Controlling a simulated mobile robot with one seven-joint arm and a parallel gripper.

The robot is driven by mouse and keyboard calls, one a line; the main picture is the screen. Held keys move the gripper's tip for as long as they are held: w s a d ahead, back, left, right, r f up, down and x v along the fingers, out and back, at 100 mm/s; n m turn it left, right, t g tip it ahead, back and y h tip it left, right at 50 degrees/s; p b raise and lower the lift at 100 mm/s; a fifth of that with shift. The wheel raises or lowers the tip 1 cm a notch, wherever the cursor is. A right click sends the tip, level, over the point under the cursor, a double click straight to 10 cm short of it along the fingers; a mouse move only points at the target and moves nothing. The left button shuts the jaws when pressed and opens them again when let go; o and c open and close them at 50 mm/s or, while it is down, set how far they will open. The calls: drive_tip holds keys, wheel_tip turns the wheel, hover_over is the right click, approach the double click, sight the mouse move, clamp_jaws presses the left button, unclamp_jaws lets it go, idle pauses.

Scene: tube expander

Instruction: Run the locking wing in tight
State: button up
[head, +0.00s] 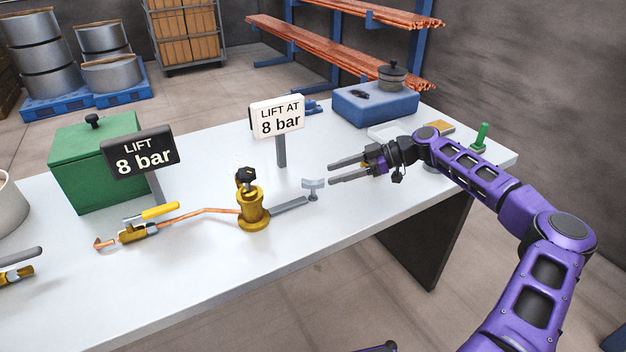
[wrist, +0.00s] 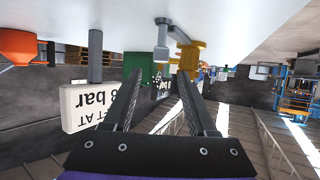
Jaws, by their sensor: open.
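A small grey wing (head: 313,184) sits on a short upright stem at the right end of a grey bar (head: 289,205). The bar runs out from a brass-yellow body (head: 254,212) with a black knob (head: 246,175) on top. My gripper (head: 330,174) is open and empty, just right of the wing, fingers pointing left towards it. In the upside-down wrist view, the wing (wrist: 162,52) lies ahead, between and beyond the fingertips (wrist: 160,73). It looks apart from them. How far in the wing is screwed cannot be told.
A "LIFT AT 8 bar" sign (head: 278,117) stands behind the wing; a black "LIFT 8 bar" sign (head: 140,152) is further left. A copper tube with a yellow-handled valve (head: 158,211) lies left of the body. A blue block (head: 375,104) is at the back. The front table is clear.

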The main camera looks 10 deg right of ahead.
sight(313, 180)
drive_tip(key=x, duration=0.7)
clamp_jaws()
